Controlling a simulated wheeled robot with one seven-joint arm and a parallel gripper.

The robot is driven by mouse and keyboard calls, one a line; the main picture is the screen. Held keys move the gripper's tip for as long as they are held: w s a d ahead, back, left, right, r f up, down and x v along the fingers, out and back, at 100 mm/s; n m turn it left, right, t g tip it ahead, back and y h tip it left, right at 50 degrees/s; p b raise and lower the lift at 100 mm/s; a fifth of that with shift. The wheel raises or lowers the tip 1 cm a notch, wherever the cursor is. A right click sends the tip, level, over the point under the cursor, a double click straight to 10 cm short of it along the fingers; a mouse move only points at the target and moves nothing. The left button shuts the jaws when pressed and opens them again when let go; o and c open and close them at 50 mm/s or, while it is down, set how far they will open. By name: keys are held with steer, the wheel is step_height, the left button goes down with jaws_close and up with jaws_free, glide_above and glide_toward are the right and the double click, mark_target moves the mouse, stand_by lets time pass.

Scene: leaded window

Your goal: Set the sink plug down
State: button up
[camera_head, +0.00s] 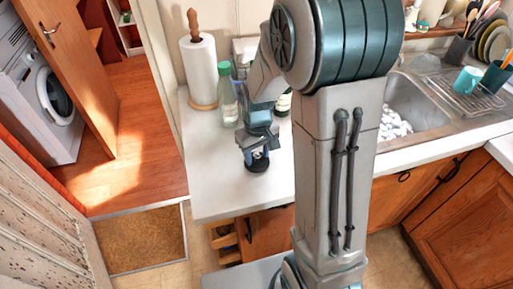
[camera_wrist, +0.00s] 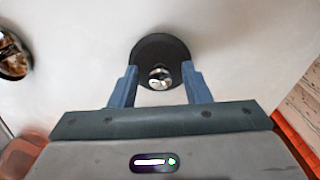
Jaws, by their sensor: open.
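The sink plug (camera_wrist: 160,49) is a black disc with a shiny metal knob on top. It rests flat on the white counter, and it also shows in the head view (camera_head: 257,164) below my gripper. My gripper (camera_wrist: 160,80) is open, with its two blue fingers on either side of the plug's near part, around the knob. In the head view my gripper (camera_head: 257,150) points down at the counter. I cannot tell whether the fingers touch the plug.
A paper towel roll (camera_head: 200,70) and a green-capped bottle (camera_head: 228,98) stand behind my gripper on the counter (camera_head: 218,185). The sink (camera_head: 410,105) lies to the right, beyond my arm. The counter's front left is clear. A shiny round object (camera_wrist: 13,56) shows at the wrist view's left edge.

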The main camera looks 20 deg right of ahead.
mark_target(257, 154)
step_height(257, 154, up, 11)
steer(key=s+r+m+t, duration=0.3)
steer(key=s, duration=1.1)
steer(key=shift+s+d+r, duration=0.2)
steer(key=shift+s+r, duration=0.05)
steer(key=shift+r, duration=0.15)
